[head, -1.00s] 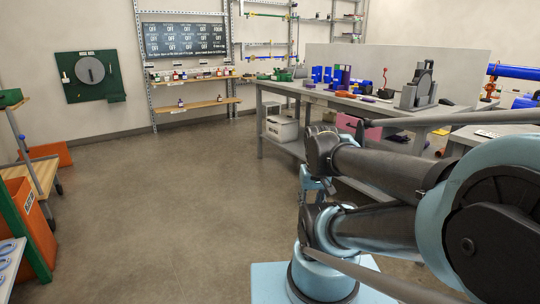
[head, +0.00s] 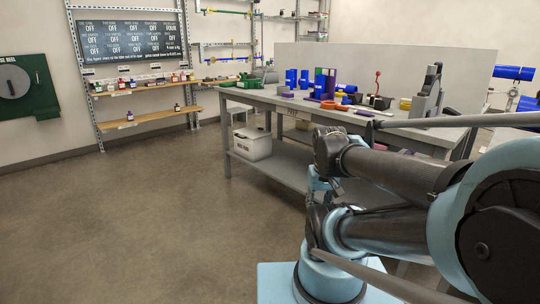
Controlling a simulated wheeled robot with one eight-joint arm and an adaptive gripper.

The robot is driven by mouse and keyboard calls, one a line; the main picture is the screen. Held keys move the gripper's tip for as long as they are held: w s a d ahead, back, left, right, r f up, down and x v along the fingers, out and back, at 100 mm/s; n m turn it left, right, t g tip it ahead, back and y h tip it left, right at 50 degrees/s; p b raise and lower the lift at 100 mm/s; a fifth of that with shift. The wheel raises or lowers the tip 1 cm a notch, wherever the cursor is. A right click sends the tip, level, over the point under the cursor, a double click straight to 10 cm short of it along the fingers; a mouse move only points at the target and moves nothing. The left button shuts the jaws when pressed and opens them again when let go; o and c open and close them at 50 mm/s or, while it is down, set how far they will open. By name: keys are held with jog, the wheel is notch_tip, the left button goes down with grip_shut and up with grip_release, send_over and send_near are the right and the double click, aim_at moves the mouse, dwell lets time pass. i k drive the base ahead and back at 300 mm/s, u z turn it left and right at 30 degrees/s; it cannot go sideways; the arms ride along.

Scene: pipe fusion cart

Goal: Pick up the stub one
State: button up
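No label in the head view lets me tell which object is the stub. Short blue cylinders (head: 291,78) stand on the grey workbench (head: 262,97), next to a taller purple and green piece (head: 325,84). A low orange piece (head: 333,105) and small purple pieces lie near the bench's front edge. My arm fills the right foreground and hides part of the bench. My gripper is not visible, so its state and any held object are not shown.
A grey machine (head: 429,91) stands on the bench's right part. A white bin (head: 252,144) sits on its lower shelf. Wall shelves (head: 150,119) hold small bottles below a dark board (head: 119,40). The floor (head: 140,220) at left is clear.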

aim_at(320, 79)
jog(key=z, duration=0.1)
jog(key=i, duration=1.35)
jog(key=z, duration=0.05)
